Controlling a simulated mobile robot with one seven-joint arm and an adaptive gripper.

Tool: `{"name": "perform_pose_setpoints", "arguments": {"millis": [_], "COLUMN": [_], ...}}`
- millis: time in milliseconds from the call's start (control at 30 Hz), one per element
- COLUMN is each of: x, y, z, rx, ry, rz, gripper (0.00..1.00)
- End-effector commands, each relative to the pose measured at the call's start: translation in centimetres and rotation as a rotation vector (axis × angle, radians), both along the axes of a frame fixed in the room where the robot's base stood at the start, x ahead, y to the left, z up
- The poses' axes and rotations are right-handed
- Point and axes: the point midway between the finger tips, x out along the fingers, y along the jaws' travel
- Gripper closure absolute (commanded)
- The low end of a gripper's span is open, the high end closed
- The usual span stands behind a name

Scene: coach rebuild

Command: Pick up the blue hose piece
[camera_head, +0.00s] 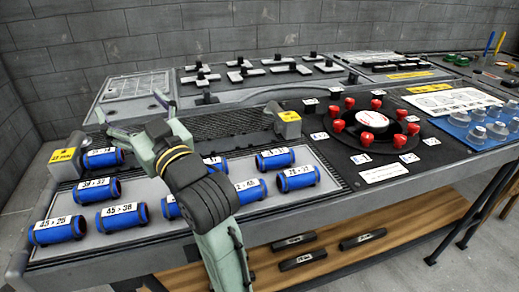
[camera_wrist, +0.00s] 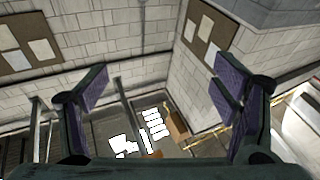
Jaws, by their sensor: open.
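Several blue hose pieces with white number labels lie on the light grey panel of the bench in the head view. On the left are one marked 45-25 (camera_head: 70,234), one marked 45-38 (camera_head: 122,222), one that seems marked 39-32 (camera_head: 98,195) and one at the back (camera_head: 100,163). On the right are two more, near the back (camera_head: 275,163) and at the right end (camera_head: 297,184). My arm partly hides others in the middle. My gripper (camera_head: 130,108) is open and empty above the back left of the panel. In the wrist view its fingers (camera_wrist: 160,92) are spread, with no hose between them.
Grey blocks with yellow labels stand at the left (camera_head: 63,164) and back middle (camera_head: 287,124). A black round plate with red knobs (camera_head: 367,138) and a blue tray (camera_head: 455,130) are to the right. Dark bars (camera_head: 302,260) lie on the wooden shelf below. A grey wall stands behind.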

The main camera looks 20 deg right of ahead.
Motion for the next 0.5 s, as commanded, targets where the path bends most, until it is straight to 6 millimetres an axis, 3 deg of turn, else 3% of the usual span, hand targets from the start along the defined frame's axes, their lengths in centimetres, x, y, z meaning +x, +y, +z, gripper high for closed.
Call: {"name": "perform_pose_setpoints", "arguments": {"millis": [33,133,200,333,500], "x": [0.9,0.6,-0.7,-4.1,-7.0], "y": [-5.1,-13.2,-18.2,-24.8,-28.2], "z": [-1.1,-4.6,-6.9,-10.2,-12.4], "rx": [-0.027,-0.065,-0.080,-0.086,-0.082], "ry": [0.088,0.266,0.380,0.547,0.653], "rz": [-0.088,-0.212,-0.285,-0.381,-0.431], "gripper": [0.13,0.06,0.01,0.00,0.00]}}
